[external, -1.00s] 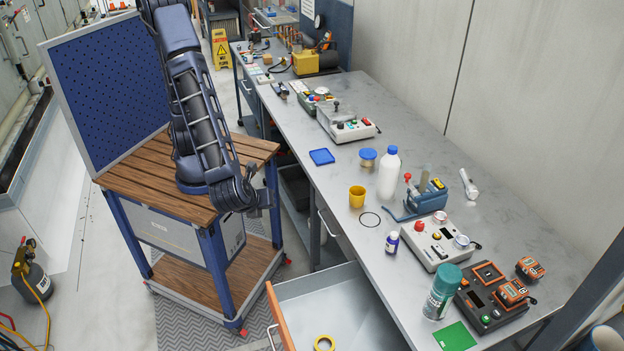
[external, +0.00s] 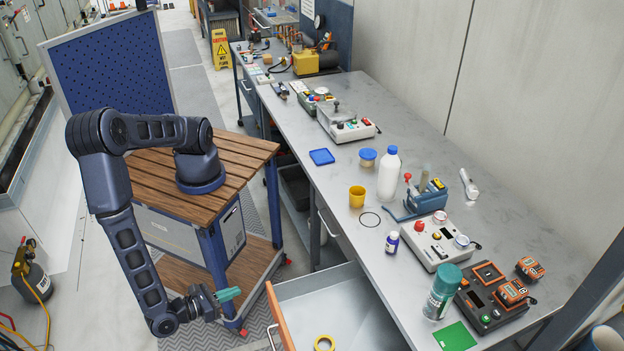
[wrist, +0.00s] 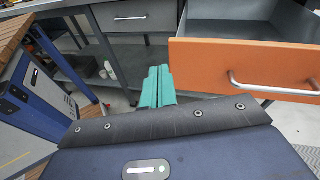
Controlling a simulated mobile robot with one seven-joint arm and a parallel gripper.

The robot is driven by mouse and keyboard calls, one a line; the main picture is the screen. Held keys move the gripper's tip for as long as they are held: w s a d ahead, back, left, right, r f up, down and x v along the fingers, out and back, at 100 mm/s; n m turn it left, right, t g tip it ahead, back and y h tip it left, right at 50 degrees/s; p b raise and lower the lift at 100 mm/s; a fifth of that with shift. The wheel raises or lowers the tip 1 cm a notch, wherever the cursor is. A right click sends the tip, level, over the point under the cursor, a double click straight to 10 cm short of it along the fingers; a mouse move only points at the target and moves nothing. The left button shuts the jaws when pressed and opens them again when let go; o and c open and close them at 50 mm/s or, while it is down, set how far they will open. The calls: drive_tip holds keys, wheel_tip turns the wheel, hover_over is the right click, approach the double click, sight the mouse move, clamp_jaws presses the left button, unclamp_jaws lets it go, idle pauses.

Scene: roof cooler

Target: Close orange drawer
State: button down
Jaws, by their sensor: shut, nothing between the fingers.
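The orange drawer stands open under the workbench, and its orange front (external: 280,317) with a metal handle shows at the bottom of the external view. A yellow ring (external: 324,343) lies inside its pale tray. In the wrist view the orange front (wrist: 250,62) fills the upper right, with the open grey box behind it and a silver handle (wrist: 272,88) on it. My gripper (external: 238,291) has green fingers, is shut and empty, and is low, just left of the drawer front and apart from it. In the wrist view the green fingers (wrist: 157,72) point forward, left of the drawer front.
My arm's wooden-topped cart (external: 150,160) stands to the left. The workbench (external: 330,190) holds bottles, a yellow cup (external: 357,196) and several devices. A closed grey drawer (wrist: 130,15) lies beyond my fingers. Floor is free left of the orange drawer.

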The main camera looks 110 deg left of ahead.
drive_tip(key=s+d+f+m+t, duration=0.4)
drive_tip(key=d+f+t, duration=0.1)
drive_tip(key=f, duration=0.3)
drive_tip(key=x, duration=1.4)
drive_tip(key=shift+f+h, duration=0.3)
drive_tip(key=shift+f, duration=0.15)
drive_tip(key=shift+w, duration=0.2)
drive_tip(key=x, duration=3.1)
drive_tip(key=shift+a+f, duration=0.25)
drive_tip(key=shift+f, duration=0.1)
drive_tip(key=shift+w+a+r, duration=0.1)
drive_tip(key=shift+w+a, duration=0.3)
drive_tip(key=shift+w, duration=0.05)
drive_tip(key=shift+w+a+r, duration=0.1)
drive_tip(key=shift+s+d, duration=0.3)
drive_tip(key=shift+d, duration=0.1)
hover_over(313, 295)
